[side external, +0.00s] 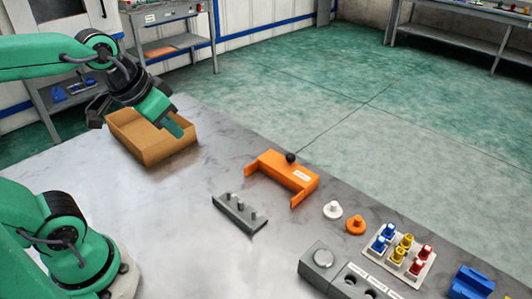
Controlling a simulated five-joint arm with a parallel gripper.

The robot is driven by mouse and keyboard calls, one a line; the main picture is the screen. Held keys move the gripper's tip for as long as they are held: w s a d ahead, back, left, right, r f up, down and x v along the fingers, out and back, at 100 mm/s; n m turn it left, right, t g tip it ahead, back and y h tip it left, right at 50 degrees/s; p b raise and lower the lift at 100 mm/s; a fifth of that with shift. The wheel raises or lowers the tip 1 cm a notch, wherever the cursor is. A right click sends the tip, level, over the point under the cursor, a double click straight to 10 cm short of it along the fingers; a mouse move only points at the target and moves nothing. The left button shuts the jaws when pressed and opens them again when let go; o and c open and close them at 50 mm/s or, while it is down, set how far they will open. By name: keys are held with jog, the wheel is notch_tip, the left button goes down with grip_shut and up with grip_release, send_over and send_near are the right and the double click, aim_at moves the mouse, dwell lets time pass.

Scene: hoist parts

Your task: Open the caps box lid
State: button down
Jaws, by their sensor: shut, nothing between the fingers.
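My gripper (178,129) is at the upper left, pointing down and to the right. Its green fingers are shut and hold nothing. They overlap the right part of an open-topped brown box (160,153); I cannot tell whether they touch it. An orange U-shaped piece (285,170) with a white label and a black ball knob (291,157) lies mid-table, well to the right of my gripper.
A grey block with several pegs (240,214) stands mid-table. A white knobbed part (333,210) and an orange one (355,224) lie to its right. Nearer are a grey block (322,257), a tray of coloured pieces (424,264) and a blue part (472,283).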

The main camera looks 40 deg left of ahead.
jog(key=w+d+f+m+g, duration=0.1)
jog(key=w+d, duration=0.1)
jog(key=w, duration=1)
jog(key=w+d+f, duration=0.1)
jog(key=w+d, duration=0.1)
jog(key=w, duration=1)
jog(key=w+d+f+m, duration=0.1)
jog(key=w+d+f, duration=0.1)
jog(key=w+f, duration=0.5)
jog(key=shift+w+d+f, duration=0.15)
jog(key=shift+w+f, duration=0.1)
jog(key=shift+w, duration=0.7)
jog(key=shift+s+f, duration=0.15)
jog(key=shift+f, duration=2.35)
jog(key=shift+s+f, duration=0.1)
jog(key=shift+f, duration=2.4)
jog(key=shift+s, duration=0.1)
